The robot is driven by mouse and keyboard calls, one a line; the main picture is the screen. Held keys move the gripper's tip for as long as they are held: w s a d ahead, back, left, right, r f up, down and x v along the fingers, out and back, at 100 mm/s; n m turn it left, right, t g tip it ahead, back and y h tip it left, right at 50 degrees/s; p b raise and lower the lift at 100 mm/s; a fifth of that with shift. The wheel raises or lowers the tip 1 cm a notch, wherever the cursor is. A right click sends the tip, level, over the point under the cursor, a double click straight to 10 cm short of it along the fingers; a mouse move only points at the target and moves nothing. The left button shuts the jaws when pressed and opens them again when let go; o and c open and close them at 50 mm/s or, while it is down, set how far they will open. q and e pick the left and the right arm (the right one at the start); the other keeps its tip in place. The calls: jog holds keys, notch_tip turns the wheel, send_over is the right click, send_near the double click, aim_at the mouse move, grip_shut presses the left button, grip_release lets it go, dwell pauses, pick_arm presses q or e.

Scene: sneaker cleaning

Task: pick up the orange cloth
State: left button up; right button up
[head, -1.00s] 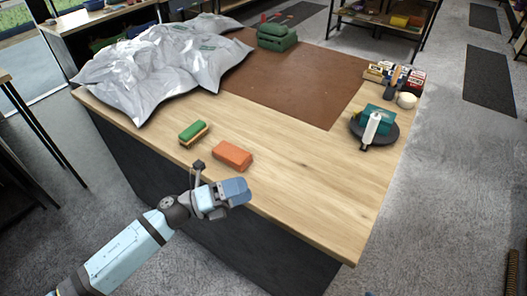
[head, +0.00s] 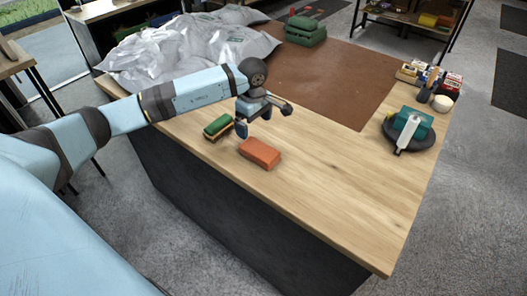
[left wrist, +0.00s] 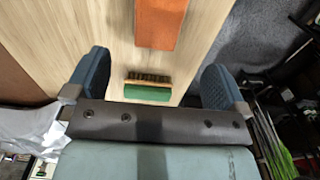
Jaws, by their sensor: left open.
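The orange cloth (head: 261,153) is a folded block lying on the wooden table near its front edge. It also shows at the top of the left wrist view (left wrist: 161,22), cut off by the frame edge. My left gripper (head: 255,118) is above the table, just behind and above the cloth, pointing down. In the left wrist view its two blue fingers (left wrist: 148,82) are wide apart with nothing between them in their grip. The cloth lies beyond the fingertips, apart from them. My right gripper is in neither view.
A green-backed brush (head: 217,127) lies left of the cloth, close to my left gripper; it also shows in the left wrist view (left wrist: 148,91). Crumpled grey bags (head: 180,50) cover the back left. A dark round dish (head: 425,137) stands at the right. The front right tabletop is clear.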

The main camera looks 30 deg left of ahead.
pick_arm(q)
send_over(256, 147)
notch_tip(256, 147, down, 5)
jog(key=shift+s+a+p, duration=0.1)
jog(key=shift+p, duration=0.2)
jog(key=shift+f+p, duration=0.8)
jog(key=shift+f, duration=1.85)
jog(key=c, duration=1)
